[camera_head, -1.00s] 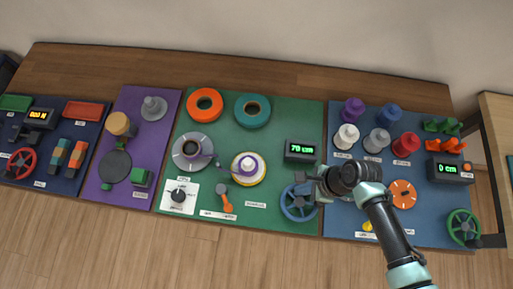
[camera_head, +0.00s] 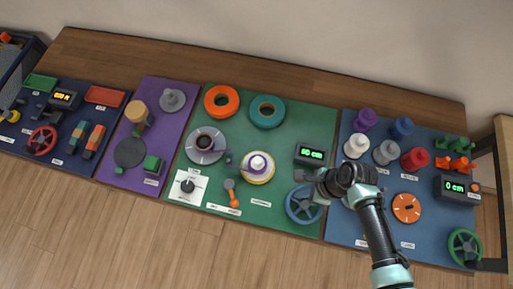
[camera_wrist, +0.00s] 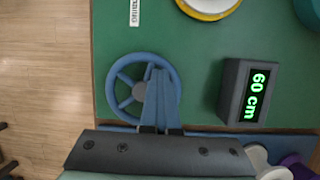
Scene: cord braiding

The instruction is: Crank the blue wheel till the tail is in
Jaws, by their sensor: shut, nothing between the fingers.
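The blue wheel (camera_head: 302,206) stands at the lower right corner of the green mat, and in the wrist view its rim and spokes show at the left (camera_wrist: 111,93). My gripper (camera_head: 311,189) is shut and empty at the wheel's upper right side. In the wrist view the closed fingers (camera_wrist: 157,78) lie over the wheel's right part, next to the grey hub; I cannot tell if they touch it. The display (camera_head: 310,154) beside the wheel reads 60 cm, also in the wrist view (camera_wrist: 250,94). A white spool on a yellow-rimmed disc (camera_head: 258,168) sits left of the display. I cannot make out a cord tail.
An orange ring (camera_head: 221,101) and a teal ring (camera_head: 267,112) lie at the back of the green mat. The blue mat to the right holds several spools, a red one (camera_head: 414,159) among them, an orange dial (camera_head: 406,208) and a green wheel (camera_head: 464,244).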

